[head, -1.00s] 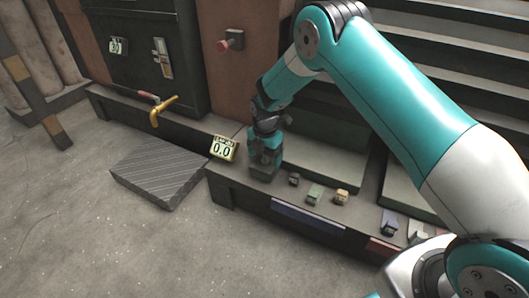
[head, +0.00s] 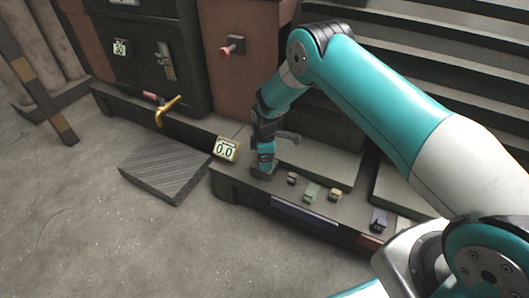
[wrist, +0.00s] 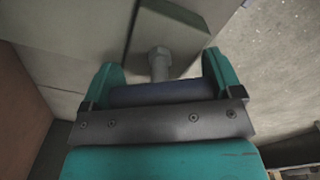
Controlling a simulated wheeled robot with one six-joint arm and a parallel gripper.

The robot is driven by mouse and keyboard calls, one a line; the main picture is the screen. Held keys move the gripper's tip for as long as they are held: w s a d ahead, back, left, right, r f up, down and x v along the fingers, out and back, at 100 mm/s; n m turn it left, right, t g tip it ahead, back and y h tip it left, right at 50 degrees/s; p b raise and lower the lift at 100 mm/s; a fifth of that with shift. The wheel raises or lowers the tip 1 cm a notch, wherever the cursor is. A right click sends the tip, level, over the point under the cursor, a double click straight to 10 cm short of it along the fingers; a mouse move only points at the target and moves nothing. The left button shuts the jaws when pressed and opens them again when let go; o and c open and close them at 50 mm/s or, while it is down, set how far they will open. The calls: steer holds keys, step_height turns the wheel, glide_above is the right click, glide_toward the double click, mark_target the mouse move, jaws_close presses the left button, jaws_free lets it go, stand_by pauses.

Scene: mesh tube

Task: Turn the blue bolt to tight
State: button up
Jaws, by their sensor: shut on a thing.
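My gripper (head: 264,167) points down at the left end of the low dark bench, just right of the small display. In the wrist view its two teal fingers (wrist: 160,84) are closed on the ends of a dark blue bar-like piece, which I take to be the blue bolt (wrist: 160,93). A grey hex-topped stud (wrist: 158,62) shows just beyond it, over a dark plate (wrist: 180,25). How the blue piece joins the stud is hidden. The display (head: 226,149) reads 0.0.
Several small coloured blocks, including a green one (head: 311,192) and a tan one (head: 335,194), stand on the bench right of my gripper. A ribbed grey slab (head: 166,168) lies on the floor at left. A yellow handle (head: 168,109) sticks out behind it.

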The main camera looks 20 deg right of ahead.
steer(key=m+p, duration=0.1)
steer(key=m, duration=0.5)
steer(key=shift+p, duration=0.4)
steer(key=m, duration=0.6)
steer(key=shift+p, duration=0.4)
steer(key=shift+m, duration=0.3)
steer(key=o, duration=0.7)
steer(key=shift+o, duration=0.2)
steer(key=shift+r, duration=0.1)
step_height(320, 180, up, 17)
steer(key=p, duration=0.6)
steer(key=shift+r, duration=0.2)
